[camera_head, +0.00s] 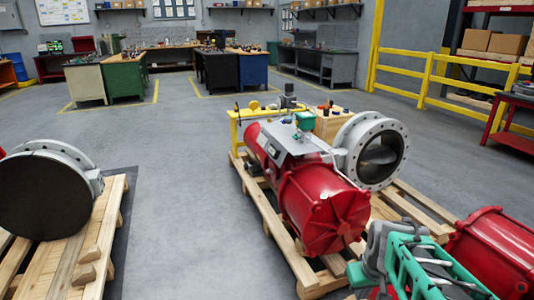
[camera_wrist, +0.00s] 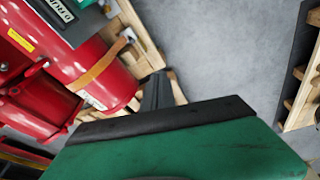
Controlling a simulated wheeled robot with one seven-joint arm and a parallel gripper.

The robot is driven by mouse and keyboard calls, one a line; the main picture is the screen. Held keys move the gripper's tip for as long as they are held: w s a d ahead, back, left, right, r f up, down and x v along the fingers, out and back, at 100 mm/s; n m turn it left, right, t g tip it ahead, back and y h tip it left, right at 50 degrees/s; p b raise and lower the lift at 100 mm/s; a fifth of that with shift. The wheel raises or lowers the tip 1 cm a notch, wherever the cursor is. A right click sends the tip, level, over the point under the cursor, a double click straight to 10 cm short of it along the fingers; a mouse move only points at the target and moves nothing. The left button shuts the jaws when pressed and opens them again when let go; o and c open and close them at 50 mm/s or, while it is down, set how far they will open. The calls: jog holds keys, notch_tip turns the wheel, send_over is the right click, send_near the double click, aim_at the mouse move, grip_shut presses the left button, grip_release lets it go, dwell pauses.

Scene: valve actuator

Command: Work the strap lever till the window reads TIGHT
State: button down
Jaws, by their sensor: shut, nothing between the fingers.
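The red valve actuator (camera_head: 310,195) lies on a wooden pallet in the middle of the head view. In the wrist view, an orange-tan strap (camera_wrist: 95,72) wraps around its red cylinder (camera_wrist: 92,62). A small pale label or window (camera_wrist: 95,102) shows on the cylinder near the strap's lower end, too small to read. I cannot make out the strap lever for certain. My gripper (camera_wrist: 156,88) shows as dark fingers beyond its green housing in the wrist view. It is shut and empty, and appears apart from the strap. My green arm shows at the lower right of the head view.
A grey flanged valve (camera_head: 372,150) adjoins the actuator. A second pallet (camera_head: 65,255) with a large flanged valve stands at left. Another red cylinder (camera_head: 492,250) is at lower right. Yellow railing (camera_head: 430,75) runs at the back right. Floor (camera_head: 180,160) between the pallets is clear.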

jog(key=s+a+r+p, duration=0.3)
jog(key=r+p, duration=0.1)
jog(key=r, duration=0.3)
jog(key=s+a+r+p, duration=0.4)
jog(key=r, duration=0.3)
jog(key=s+a+r+p, duration=0.3)
jog(key=r+p, duration=0.2)
jog(key=r, duration=0.2)
jog(key=shift+s+a+m, duration=0.2)
jog(key=shift+s+m, duration=0.05)
jog(key=shift+m, duration=0.05)
